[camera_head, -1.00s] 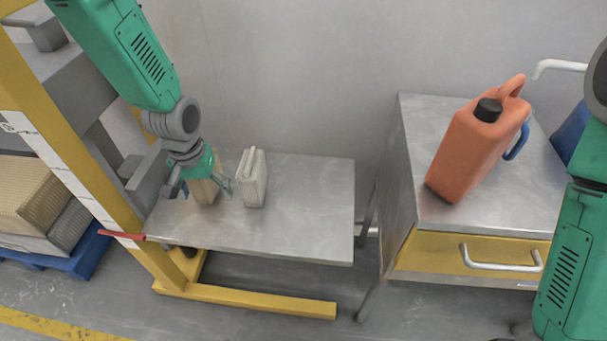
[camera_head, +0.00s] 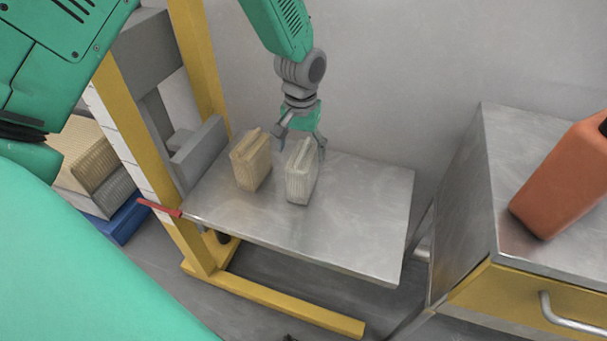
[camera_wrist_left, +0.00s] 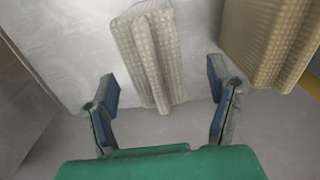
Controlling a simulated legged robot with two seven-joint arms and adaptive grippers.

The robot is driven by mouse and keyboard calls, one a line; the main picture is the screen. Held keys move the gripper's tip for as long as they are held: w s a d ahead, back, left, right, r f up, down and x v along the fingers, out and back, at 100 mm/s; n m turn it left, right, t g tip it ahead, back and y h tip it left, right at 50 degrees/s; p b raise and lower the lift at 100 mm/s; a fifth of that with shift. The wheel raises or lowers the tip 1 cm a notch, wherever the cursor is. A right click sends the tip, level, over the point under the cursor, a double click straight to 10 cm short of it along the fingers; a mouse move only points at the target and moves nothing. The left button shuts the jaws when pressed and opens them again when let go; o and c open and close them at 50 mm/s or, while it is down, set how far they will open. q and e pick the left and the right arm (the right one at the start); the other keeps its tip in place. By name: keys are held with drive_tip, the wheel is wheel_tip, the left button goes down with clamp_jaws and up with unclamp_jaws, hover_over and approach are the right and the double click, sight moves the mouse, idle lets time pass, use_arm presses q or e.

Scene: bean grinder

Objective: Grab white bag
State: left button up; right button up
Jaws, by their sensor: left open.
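The white bag (camera_head: 301,177) stands upright on the metal table, just right of the tan bag (camera_head: 252,165). My left gripper (camera_head: 300,148) is open, with its fingers lowered at the far side of the white bag and partly hidden behind its top. In the left wrist view the white bag (camera_wrist_left: 150,55) lies ahead between the two spread fingers (camera_wrist_left: 165,88), which do not grip it. The tan bag also shows at the upper right there (camera_wrist_left: 268,40). My right gripper is out of view.
The metal table (camera_head: 360,215) has free room to the right of the bags. A yellow lift frame (camera_head: 135,130) with a red lever (camera_head: 160,208) stands at its left. An orange canister (camera_head: 562,180) stands on a drawer cabinet (camera_head: 540,262) at the right.

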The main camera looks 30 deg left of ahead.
use_arm(q)
drive_tip(key=shift+f, duration=0.45)
drive_tip(key=f, duration=0.1)
drive_tip(key=f+b, duration=0.2)
drive_tip(key=f, duration=0.1)
drive_tip(key=shift+d+f, duration=0.1)
drive_tip(key=shift+d, duration=0.2)
drive_tip(key=shift+a, duration=0.1)
clamp_jaws()
